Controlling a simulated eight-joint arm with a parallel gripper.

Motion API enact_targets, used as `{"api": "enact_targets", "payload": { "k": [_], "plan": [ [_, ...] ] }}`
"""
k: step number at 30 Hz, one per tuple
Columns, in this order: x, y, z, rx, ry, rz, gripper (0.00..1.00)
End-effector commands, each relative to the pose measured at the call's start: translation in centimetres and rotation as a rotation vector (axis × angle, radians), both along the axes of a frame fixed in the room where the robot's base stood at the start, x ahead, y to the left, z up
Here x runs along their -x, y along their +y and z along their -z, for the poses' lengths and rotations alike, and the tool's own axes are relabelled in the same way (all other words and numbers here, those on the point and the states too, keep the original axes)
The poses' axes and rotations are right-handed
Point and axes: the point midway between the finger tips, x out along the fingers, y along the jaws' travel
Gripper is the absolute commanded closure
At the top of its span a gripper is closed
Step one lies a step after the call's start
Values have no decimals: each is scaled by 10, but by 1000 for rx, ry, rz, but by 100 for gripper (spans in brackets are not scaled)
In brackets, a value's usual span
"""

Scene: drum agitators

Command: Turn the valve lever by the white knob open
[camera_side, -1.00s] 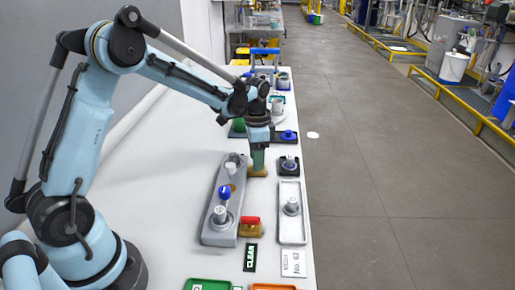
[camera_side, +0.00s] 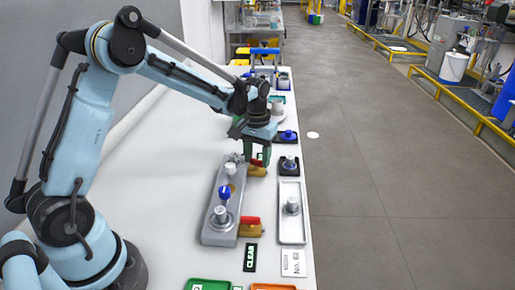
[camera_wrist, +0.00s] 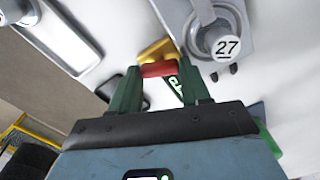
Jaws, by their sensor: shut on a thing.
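A grey base plate (camera_side: 217,236) carries a post with a blue knob and, at its far end, a pale knob (camera_side: 233,160). In the wrist view a white-topped knob marked 27 (camera_wrist: 228,46) is at upper right. Next to it is a brass valve body (camera_wrist: 155,50) with a red lever (camera_wrist: 160,69). My gripper (camera_wrist: 160,78) is shut on the red lever, its green fingers at either end. In the side view the gripper (camera_side: 257,161) is at the far brass valve (camera_side: 257,171), partly hiding it. A second brass valve with a red lever (camera_side: 250,220) is by the blue knob (camera_side: 224,191).
A white tray (camera_side: 292,184) with a grey fitting lies right of the plate, close to the table's right edge. Beyond the gripper stand a blue knob (camera_side: 288,134) and other fixtures.

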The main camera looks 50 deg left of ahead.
Motion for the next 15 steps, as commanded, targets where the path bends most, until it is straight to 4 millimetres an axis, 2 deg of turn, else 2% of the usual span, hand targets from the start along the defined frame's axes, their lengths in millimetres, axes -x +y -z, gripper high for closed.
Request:
{"api": "enact_targets", "payload": {
  "k": [6, 15],
  "plan": [
    [4, -2, 0, 8, 15, -182, 84],
    [4, -3, 0, 10, 15, -345, 84]
  ]
}}
